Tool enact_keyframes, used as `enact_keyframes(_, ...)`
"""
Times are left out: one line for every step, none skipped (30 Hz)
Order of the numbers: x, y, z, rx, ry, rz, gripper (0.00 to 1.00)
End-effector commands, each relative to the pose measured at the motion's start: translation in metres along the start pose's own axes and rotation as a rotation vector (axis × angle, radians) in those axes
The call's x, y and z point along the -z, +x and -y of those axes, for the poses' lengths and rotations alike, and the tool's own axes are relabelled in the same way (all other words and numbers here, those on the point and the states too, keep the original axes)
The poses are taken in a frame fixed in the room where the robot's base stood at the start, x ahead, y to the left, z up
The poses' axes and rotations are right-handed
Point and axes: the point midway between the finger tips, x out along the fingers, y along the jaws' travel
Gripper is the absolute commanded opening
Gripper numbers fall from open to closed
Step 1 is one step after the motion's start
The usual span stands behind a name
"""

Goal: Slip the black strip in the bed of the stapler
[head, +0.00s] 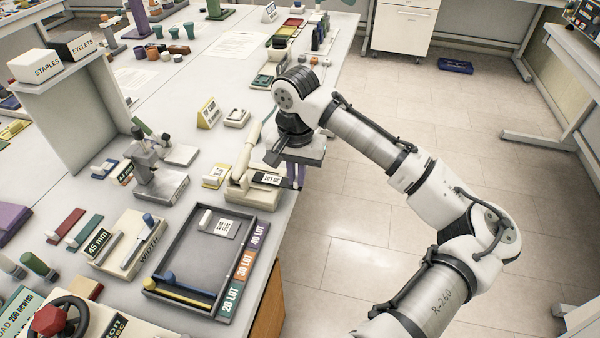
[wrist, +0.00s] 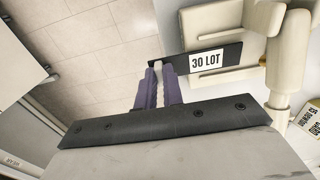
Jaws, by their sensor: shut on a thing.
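The black strip (head: 270,180) has a white "30 LOT" label and also shows in the wrist view (wrist: 180,64). My gripper (head: 296,176), with purple fingers in the wrist view (wrist: 157,68), is shut on the strip's end away from the stapler. The cream stapler (head: 240,184) stands near the table's right edge, its long handle raised. Its pale bed (wrist: 225,20) shows on both sides of the strip in the wrist view. The strip's labelled part lies over the bed; I cannot tell if it touches. Its far end is close to the stapler's upright part.
A dark tray (head: 155,291) marked 20, 30 and 40 LOT lies in front of the stapler, holding blue and yellow pieces and a labelled card. A grey metal fixture (head: 160,186) stands left. Small yellow signs (head: 209,113) stand behind. Open floor (head: 350,210) lies right.

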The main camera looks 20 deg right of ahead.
Motion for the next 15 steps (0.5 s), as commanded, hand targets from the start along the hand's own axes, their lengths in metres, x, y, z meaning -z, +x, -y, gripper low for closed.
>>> enact_keyframes(0.0, 0.0, 0.002, 0.0, 0.0, 0.0, 0.0)
enact_keyframes(0.0, 0.0, 0.002, 0.0, 0.0, 0.0, 0.0)
enact_keyframes(0.0, 0.0, 0.003, 0.0, 0.0, 0.0, 0.0)
enact_keyframes(0.0, 0.0, 0.004, 0.0, 0.0, 0.0, 0.0)
enact_keyframes(0.0, 0.001, 0.005, 0.0, 0.0, 0.0, 0.0)
enact_keyframes(0.0, 0.001, 0.005, 0.0, 0.0, 0.0, 0.0)
enact_keyframes(0.0, 0.001, 0.006, 0.0, 0.001, 0.0, 0.0)
enact_keyframes(0.0, 0.001, 0.007, 0.0, 0.001, 0.0, 0.0)
enact_keyframes(0.0, 0.001, 0.008, 0.0, 0.001, 0.0, 0.0)
enact_keyframes(0.0, 0.001, 0.009, 0.0, 0.001, 0.0, 0.0)
enact_keyframes(0.0, 0.001, 0.009, 0.0, 0.0, 0.0, 0.0)
enact_keyframes(0.001, 0.001, 0.01, 0.0, 0.0, 0.0, 0.0)
enact_keyframes(0.001, 0.001, 0.011, 0.0, 0.0, 0.0, 0.0)
enact_keyframes(0.001, 0.002, 0.012, 0.0, 0.0, 0.0, 0.0)
enact_keyframes(0.0, 0.002, 0.013, 0.0, 0.0, 0.0, 0.0)
